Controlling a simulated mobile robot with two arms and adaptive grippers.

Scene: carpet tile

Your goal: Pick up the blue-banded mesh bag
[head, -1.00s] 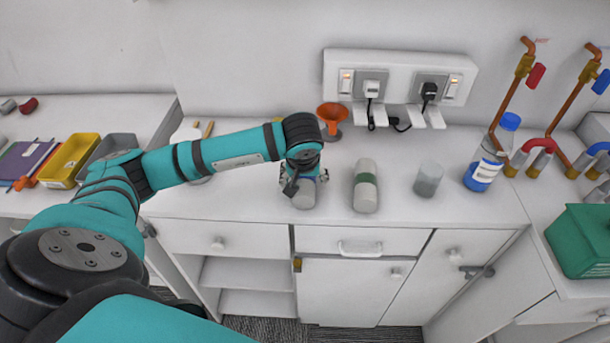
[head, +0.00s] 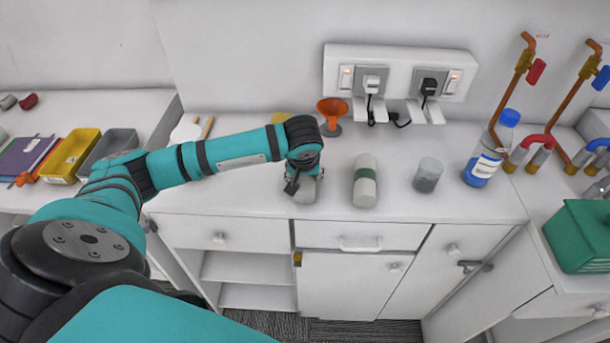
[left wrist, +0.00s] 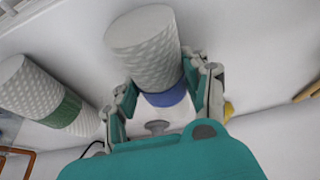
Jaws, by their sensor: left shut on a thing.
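The blue-banded mesh bag (head: 304,193) is a whitish, textured cylinder near the front of the white counter, and appears to rest on it. My left gripper (head: 302,178) is shut on it from behind and above, hiding most of the band in the head view. In the left wrist view the bag (left wrist: 145,48) sits between the two fingers of my left gripper (left wrist: 167,88), which are at its blue band. A similar green-banded bag (head: 365,190) stands to the right, apart from the gripper; it also shows in the left wrist view (left wrist: 32,88). My right gripper is not in view.
An orange funnel (head: 331,112) stands behind the gripper. A grey cup (head: 428,176) and a blue-capped bottle (head: 487,158) are further right. Sockets with plugs (head: 400,85) are on the wall. Yellow (head: 70,157) and grey bins are far left.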

